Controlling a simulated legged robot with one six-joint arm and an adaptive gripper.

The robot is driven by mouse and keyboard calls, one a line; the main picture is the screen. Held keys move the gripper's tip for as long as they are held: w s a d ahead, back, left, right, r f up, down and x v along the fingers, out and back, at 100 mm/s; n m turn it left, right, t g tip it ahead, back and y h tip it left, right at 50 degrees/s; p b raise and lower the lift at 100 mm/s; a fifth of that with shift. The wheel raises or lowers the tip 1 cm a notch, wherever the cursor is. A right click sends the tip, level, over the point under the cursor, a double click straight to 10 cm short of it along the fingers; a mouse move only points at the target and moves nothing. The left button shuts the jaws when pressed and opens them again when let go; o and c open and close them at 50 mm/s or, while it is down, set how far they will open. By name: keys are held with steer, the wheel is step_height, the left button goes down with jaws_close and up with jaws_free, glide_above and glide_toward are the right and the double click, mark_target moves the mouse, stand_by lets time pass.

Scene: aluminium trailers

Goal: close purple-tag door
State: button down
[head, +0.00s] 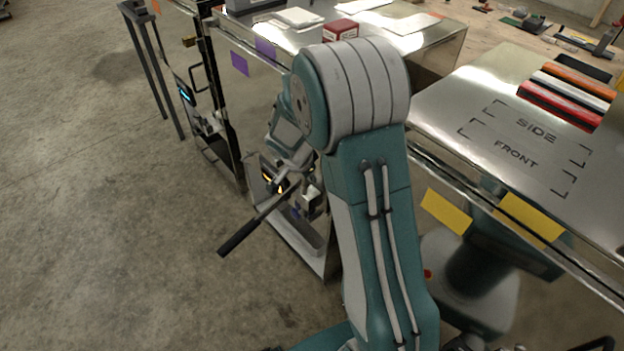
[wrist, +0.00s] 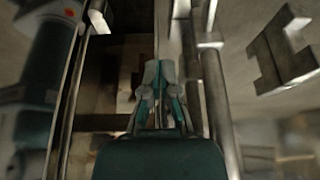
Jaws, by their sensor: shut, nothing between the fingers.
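One purple tag (head: 240,64) is on the front of the middle metal trailer (head: 437,52), and a second purple patch (head: 265,47) is just right of it. Below, a shiny metal door panel (head: 300,238) stands out from the trailer front, partly behind my arm. A dark bar (head: 250,228) sticks out to the left in front of it. In the wrist view my gripper (wrist: 158,88) is shut and empty, its fingers near a narrow gap between metal edges. A metal rail (wrist: 215,95) runs beside it on the right. Whether the fingers touch the panel cannot be told.
A trailer on the right carries yellow tags (head: 446,210) and red, white and orange blocks (head: 565,95). A red box (head: 340,30) and papers lie on the middle trailer. A dark stand (head: 150,65) is at the left. The concrete floor (head: 110,210) at left is clear.

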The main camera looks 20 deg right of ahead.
steer(key=s+a+r+n+y, duration=0.1)
steer(key=s+r+n, duration=0.15)
steer(key=r, duration=0.35)
steer(key=s+a+r+n+t, duration=0.1)
steer(key=s+r, duration=0.3)
steer(key=r, duration=0.2)
steer(key=s+a+r+n+y, duration=0.1)
steer(key=s+r+n, duration=0.1)
steer(key=s+r, duration=0.35)
steer(key=s+a+r+n+t+y, duration=0.2)
steer(key=s+r+n, duration=0.4)
steer(key=s, duration=0.5)
steer(key=shift+s+a+n+t, duration=0.35)
steer(key=shift+a+n+t, duration=0.25)
steer(key=shift+n, duration=0.55)
steer(key=shift+a, duration=0.15)
